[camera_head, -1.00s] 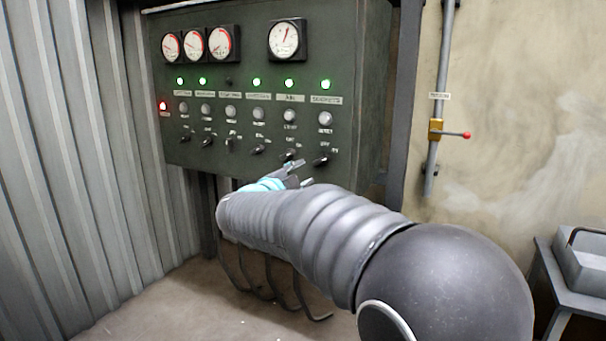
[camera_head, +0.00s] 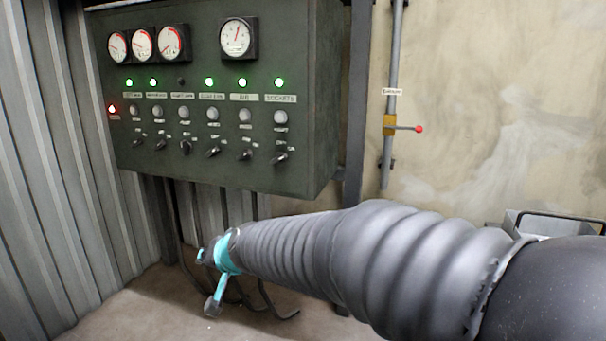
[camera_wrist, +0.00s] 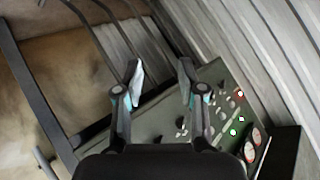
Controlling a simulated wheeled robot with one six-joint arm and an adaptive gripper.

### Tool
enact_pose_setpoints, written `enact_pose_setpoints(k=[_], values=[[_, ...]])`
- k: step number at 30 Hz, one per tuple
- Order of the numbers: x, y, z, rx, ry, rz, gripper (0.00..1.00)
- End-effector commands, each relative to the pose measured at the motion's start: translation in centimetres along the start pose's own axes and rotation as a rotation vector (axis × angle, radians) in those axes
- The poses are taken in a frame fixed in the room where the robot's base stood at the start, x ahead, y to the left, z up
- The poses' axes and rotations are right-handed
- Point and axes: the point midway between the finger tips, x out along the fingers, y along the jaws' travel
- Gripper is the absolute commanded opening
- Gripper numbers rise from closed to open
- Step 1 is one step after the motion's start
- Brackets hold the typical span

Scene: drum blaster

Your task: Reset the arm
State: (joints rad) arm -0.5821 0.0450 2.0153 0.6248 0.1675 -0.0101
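My gripper (camera_head: 207,281) is below the green control panel (camera_head: 312,160) in the head view, apart from its knobs and lamps. My arm reaches in from the lower right. In the wrist view my gripper (camera_wrist: 160,75) shows two fingers spread apart with nothing between them. The panel (camera_wrist: 158,138) shows tilted in the wrist view, partly behind the fingers and the gripper body.
A pipe (camera_head: 393,60) with a yellow valve and red-tipped lever (camera_head: 408,127) runs down the wall right of the panel. Corrugated metal wall (camera_head: 45,190) stands at left. Bent conduits (camera_head: 183,240) run below the panel. A grey metal box (camera_head: 555,228) is at right.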

Motion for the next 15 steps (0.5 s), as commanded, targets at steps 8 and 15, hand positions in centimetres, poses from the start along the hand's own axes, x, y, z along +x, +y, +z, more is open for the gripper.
enact_pose_setpoints(k=[8,15], values=[[-12.1,11.0,8.4,-0.18,-0.333,0.195,0.4],[-22.5,19.4,13.7,-0.223,-0.464,0.401,0.4]])
